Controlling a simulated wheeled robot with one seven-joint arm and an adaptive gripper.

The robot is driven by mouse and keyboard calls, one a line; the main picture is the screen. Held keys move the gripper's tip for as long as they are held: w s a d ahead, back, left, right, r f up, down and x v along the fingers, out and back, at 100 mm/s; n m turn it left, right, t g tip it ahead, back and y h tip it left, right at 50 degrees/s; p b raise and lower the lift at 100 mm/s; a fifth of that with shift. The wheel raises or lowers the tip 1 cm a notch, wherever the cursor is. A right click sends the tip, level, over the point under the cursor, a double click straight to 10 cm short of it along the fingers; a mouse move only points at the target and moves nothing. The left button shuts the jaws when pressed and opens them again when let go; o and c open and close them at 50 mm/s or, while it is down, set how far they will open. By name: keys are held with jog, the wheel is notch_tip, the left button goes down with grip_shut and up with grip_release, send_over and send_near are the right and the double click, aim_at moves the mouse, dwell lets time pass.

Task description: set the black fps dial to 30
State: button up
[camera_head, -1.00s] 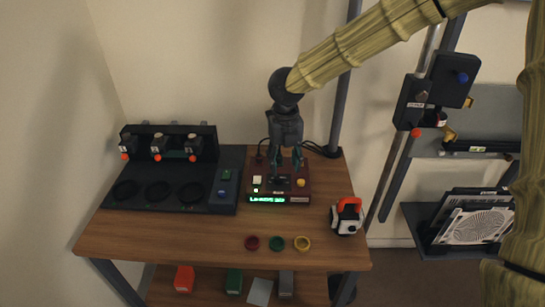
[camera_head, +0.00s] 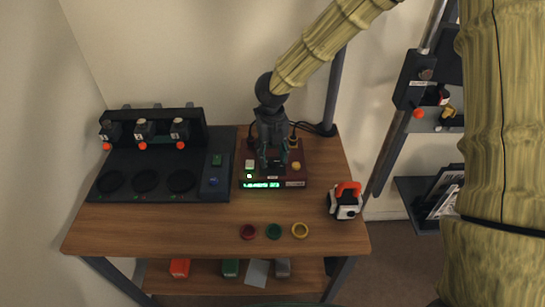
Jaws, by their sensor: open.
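My gripper (camera_head: 273,160) points down over the dark red control box (camera_head: 292,175) near the back of the wooden table. Its fingers are apart. The black fps dial sits on top of the box, between or just under the fingertips, and is mostly hidden by them; whether they touch it I cannot tell. A green lit display (camera_head: 262,185) runs along the box's front edge, but its text is too small to read surely. A pale square button (camera_head: 250,165) is on the box's left and a yellow knob (camera_head: 296,166) on its right.
A black station (camera_head: 150,160) with several orange-tipped units fills the table's left. A white and orange device (camera_head: 346,201) stands at the right edge. The wooden table (camera_head: 180,230) is clear between.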

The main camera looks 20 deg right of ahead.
jog(key=shift+s+f, duration=0.4)
jog(key=shift+w+a+f, duration=0.1)
jog(key=shift+w+f, duration=0.2)
jog(key=shift+f, duration=0.1)
jog(key=shift+s+r, duration=0.1)
jog(key=shift+s, duration=0.1)
jog(key=shift+c, duration=1)
jog(key=c, duration=0.9)
